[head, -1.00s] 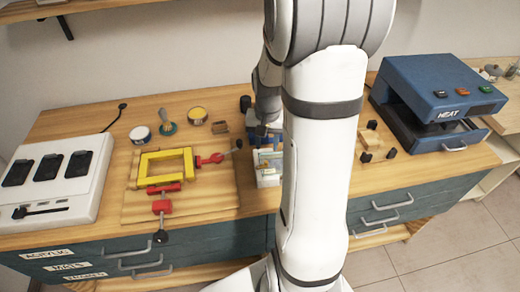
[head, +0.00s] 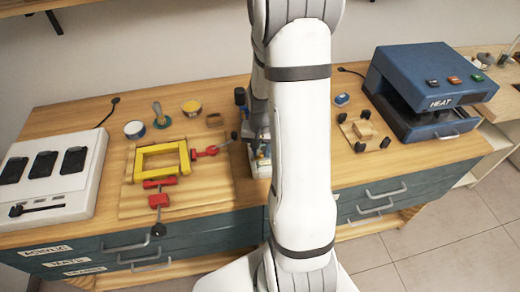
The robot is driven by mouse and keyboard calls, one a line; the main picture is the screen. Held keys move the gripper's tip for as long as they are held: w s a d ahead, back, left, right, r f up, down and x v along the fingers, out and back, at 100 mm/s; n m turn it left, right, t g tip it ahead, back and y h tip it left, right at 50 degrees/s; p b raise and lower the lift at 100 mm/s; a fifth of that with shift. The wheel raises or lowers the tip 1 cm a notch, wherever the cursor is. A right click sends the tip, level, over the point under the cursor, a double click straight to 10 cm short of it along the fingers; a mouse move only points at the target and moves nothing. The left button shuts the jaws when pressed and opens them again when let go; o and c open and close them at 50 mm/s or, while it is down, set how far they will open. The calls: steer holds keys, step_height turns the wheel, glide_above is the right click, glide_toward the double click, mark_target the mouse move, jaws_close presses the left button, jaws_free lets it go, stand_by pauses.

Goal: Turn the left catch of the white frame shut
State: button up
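A small pale, white-edged thing (head: 262,167) stands at the front middle of the bench, mostly behind my arm; it may be the white frame. I cannot make out its left catch or how that catch is turned. My arm hangs down across the middle of the head view and covers this area. My gripper is hidden behind the arm, so its fingers and any contact do not show.
A yellow frame (head: 139,164) with red clamps (head: 158,200) lies on a wooden board to the left. A white panel (head: 77,192) with black pads is far left. A wooden jig (head: 364,128) with black knobs and a blue heat press (head: 414,72) stand right.

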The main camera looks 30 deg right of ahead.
mark_target(262, 155)
jaws_close()
steer(key=shift+s+f+m+b, duration=0.1)
steer(key=shift+s+m+b, duration=0.05)
steer(key=shift+m+b, duration=0.4)
steer(key=shift+s+a+m, duration=0.1)
steer(key=shift+s+m, duration=0.1)
steer(key=shift+m, duration=0.65)
steer(key=shift+o, duration=1.1)
jaws_free()
steer(key=shift+r+b, duration=0.6)
steer(key=shift+r, duration=3.45)
